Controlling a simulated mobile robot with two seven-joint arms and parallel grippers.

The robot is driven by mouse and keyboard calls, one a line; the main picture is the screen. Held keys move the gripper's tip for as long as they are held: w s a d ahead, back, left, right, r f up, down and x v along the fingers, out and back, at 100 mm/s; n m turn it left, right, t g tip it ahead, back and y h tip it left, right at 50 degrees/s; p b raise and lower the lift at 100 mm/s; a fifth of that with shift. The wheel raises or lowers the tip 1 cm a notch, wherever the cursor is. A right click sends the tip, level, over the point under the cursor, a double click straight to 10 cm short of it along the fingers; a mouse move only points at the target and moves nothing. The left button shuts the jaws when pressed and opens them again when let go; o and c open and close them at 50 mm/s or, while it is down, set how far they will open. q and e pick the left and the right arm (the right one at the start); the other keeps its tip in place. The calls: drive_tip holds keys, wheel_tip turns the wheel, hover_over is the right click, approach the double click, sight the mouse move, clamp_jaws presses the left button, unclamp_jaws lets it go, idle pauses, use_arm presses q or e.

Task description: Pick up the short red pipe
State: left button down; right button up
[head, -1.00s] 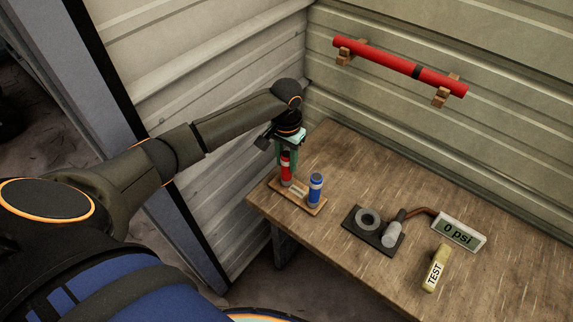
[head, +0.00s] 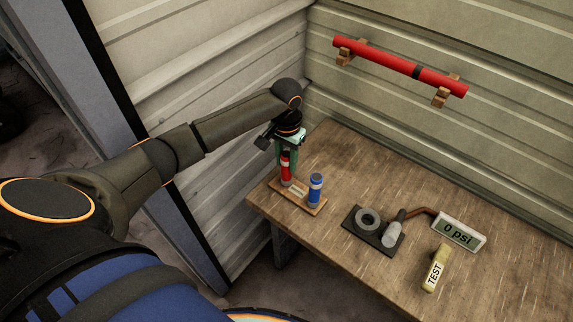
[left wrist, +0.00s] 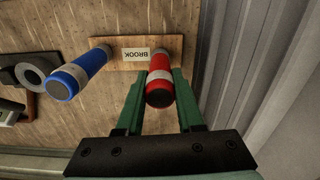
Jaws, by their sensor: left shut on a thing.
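The short red pipe (head: 286,167) stands upright on a small wooden board (head: 312,208) at the left end of the workbench. It has a pale grey band and also shows in the left wrist view (left wrist: 159,84). My left gripper (head: 287,152) comes from above and is shut on the upper part of the red pipe. In the left wrist view its green fingers (left wrist: 160,97) lie on either side of the pipe. A short blue pipe (head: 315,188) stands next to it on the same board. My right gripper is not in view.
A long red pipe (head: 400,66) rests on wooden brackets on the corrugated wall. On the bench (head: 345,165) are a dark plate with a ring (head: 367,219), a gauge reading "0 psi" (head: 459,233) and a yellow "TEST" block (head: 436,268). A label on the board reads BROOK (left wrist: 135,54).

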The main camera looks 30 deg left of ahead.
use_arm(q)
drive_tip(key=shift+r, duration=0.15)
drive_tip(key=shift+r, duration=0.8)
drive_tip(key=shift+r, duration=0.1)
drive_tip(key=shift+r, duration=2.45)
